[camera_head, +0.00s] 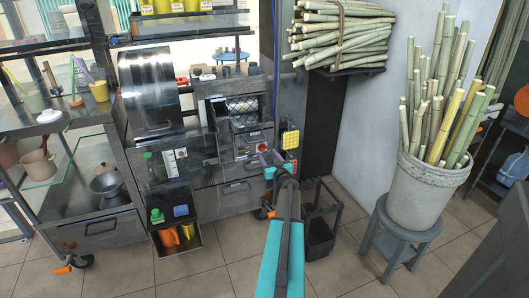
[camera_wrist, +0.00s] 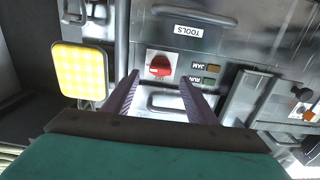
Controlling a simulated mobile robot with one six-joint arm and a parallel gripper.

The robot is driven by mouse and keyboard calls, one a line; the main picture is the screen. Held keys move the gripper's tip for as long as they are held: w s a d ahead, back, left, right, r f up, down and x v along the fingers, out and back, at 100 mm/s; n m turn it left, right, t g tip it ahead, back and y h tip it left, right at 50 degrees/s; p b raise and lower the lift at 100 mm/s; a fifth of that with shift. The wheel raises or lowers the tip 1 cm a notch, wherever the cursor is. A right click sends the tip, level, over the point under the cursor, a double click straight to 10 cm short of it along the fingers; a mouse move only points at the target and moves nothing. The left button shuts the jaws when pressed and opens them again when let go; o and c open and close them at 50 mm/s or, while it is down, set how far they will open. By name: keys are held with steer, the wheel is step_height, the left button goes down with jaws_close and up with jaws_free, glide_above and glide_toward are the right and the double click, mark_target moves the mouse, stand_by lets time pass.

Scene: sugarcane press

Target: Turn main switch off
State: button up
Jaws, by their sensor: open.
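The main switch appears to be a red rotary knob (camera_wrist: 160,67) on a white plate on the press's metal front panel. It also shows in the head view as a small red spot (camera_head: 263,148). My gripper (camera_wrist: 160,77) is open, with its two purple fingers pointing at the panel on either side of the knob in the picture. Nothing is between the fingers. In the head view my gripper (camera_head: 269,158) is just in front of the panel, below the knob. I cannot tell whether the fingers touch the panel or the knob's exact setting.
A yellow pad-like block (camera_wrist: 80,72) sticks out beside the panel. JAM and RUN indicators (camera_wrist: 211,73) and a drawer labelled TOOLS (camera_wrist: 188,29) lie close to the knob. A bucket of cane (camera_head: 424,190) stands on a stool (camera_head: 403,228) at right.

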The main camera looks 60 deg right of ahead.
mark_target(264, 149)
steer(key=shift+x, duration=2.2)
steer(key=shift+c, duration=0.6)
steer(key=c, duration=1)
